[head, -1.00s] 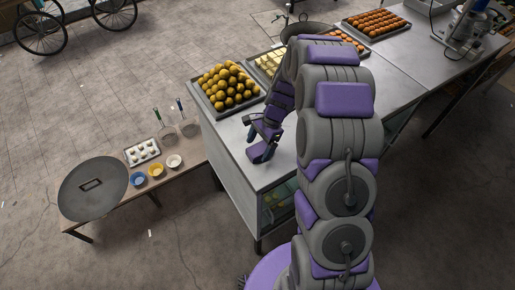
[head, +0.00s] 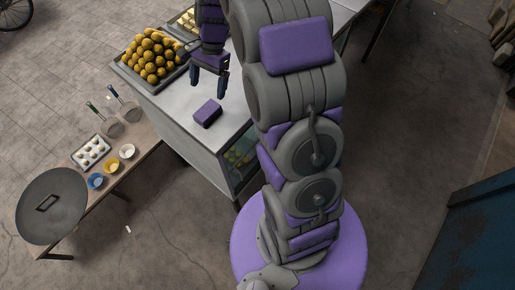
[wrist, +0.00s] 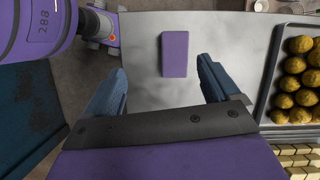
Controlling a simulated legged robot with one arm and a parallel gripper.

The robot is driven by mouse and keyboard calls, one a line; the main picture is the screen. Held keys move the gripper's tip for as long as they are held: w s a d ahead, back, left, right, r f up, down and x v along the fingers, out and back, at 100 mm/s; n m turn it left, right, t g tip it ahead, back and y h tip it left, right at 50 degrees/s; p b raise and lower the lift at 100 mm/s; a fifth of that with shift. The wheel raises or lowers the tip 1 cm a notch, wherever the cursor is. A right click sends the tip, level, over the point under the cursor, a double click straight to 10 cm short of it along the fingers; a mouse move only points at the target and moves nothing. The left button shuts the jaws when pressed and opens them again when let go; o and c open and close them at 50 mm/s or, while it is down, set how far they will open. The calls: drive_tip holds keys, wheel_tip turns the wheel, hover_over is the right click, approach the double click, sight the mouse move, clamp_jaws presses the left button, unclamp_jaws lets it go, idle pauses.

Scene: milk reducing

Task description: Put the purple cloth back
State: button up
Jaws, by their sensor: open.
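The purple cloth (head: 207,114) is a small folded block lying flat on the bare metal counter top (head: 177,97), near the counter's front end. It also shows in the wrist view (wrist: 175,54), beyond and between the fingertips. My gripper (head: 209,82) is open and empty, above the counter and behind the cloth in the head view. In the wrist view my gripper (wrist: 160,85) has its two blue-grey fingers spread wide, with the cloth clear of both.
A tray of round yellow-brown balls (head: 152,58) sits behind on the counter. A low wooden table (head: 131,165) at the left holds a large dark lid (head: 50,210), small bowls and a tray (head: 91,152). A blue panel (head: 480,240) stands at lower right.

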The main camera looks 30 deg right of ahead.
drive_tip(key=s+a+r+n+h, duration=0.1)
drive_tip(key=s+a+r+n, duration=0.2)
drive_tip(key=s, duration=0.5)
drive_tip(key=s+r+n+h, duration=0.1)
drive_tip(key=s+r+n, duration=0.3)
drive_tip(key=s, duration=0.5)
drive_tip(key=s+r+n+h, duration=0.1)
drive_tip(key=s+n, duration=0.4)
drive_tip(key=s, duration=1)
drive_tip(key=shift+s+d+h, duration=0.25)
drive_tip(key=shift+d+h, duration=0.1)
drive_tip(key=shift+h, duration=0.05)
wheel_tip(320, 180, down, 16)
drive_tip(key=b, duration=1.6)
